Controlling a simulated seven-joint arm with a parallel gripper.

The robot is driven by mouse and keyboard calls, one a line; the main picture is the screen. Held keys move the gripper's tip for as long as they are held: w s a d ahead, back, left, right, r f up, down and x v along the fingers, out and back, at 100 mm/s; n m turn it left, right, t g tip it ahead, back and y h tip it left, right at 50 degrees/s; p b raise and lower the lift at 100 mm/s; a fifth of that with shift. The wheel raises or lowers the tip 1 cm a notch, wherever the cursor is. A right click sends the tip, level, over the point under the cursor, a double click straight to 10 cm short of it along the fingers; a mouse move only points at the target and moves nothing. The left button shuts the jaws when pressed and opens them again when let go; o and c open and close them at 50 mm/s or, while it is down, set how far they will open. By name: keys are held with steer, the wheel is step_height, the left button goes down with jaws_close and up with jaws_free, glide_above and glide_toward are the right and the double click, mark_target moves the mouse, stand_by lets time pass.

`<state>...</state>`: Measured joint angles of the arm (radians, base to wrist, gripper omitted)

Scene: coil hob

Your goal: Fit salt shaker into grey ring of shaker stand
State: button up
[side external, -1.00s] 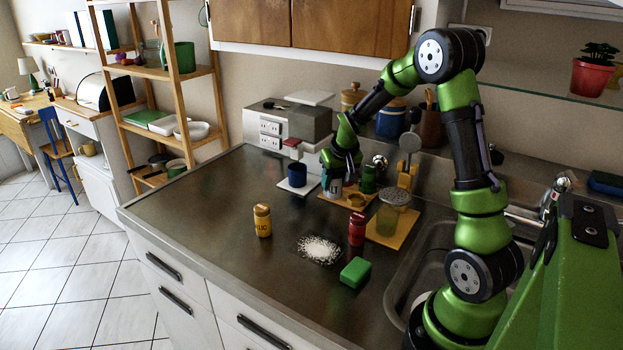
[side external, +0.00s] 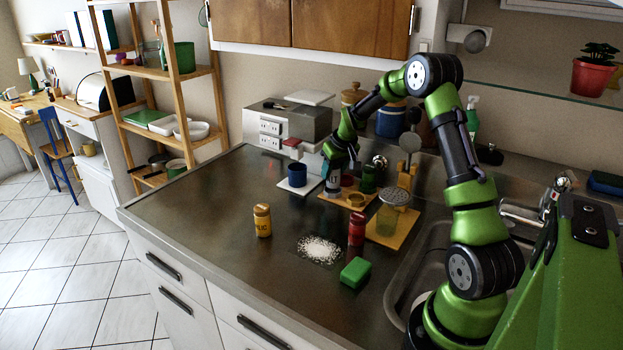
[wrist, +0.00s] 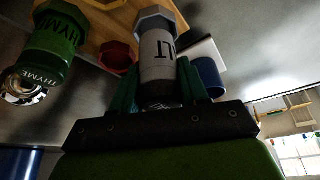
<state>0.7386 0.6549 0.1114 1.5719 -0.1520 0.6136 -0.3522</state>
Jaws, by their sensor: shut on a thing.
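The grey salt shaker (side external: 333,186), marked with the letters LT in the wrist view (wrist: 158,48), is held between the fingers of my gripper (side external: 336,174). My gripper also shows in the wrist view (wrist: 165,92), shut on the shaker. The wooden shaker stand (side external: 331,197) lies under it. The grey hexagonal ring (wrist: 153,14) shows at the shaker's lower end; I cannot tell how deep the shaker sits in it. The stand's red ring (wrist: 117,58) and yellow ring (side external: 356,200) are empty. A green thyme shaker (side external: 369,180) stands at the stand's right back.
A blue mug (side external: 297,175) on a white tile (side external: 290,188) stands close left. A yellow jar (side external: 262,220), red shaker (side external: 356,231), green block (side external: 356,272) and spilled white grains (side external: 319,249) lie in front.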

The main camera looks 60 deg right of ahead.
steer(key=shift+f, duration=1.25)
steer(key=shift+f, duration=0.1)
steer(key=shift+f, duration=0.1)
steer(key=o, duration=1.1)
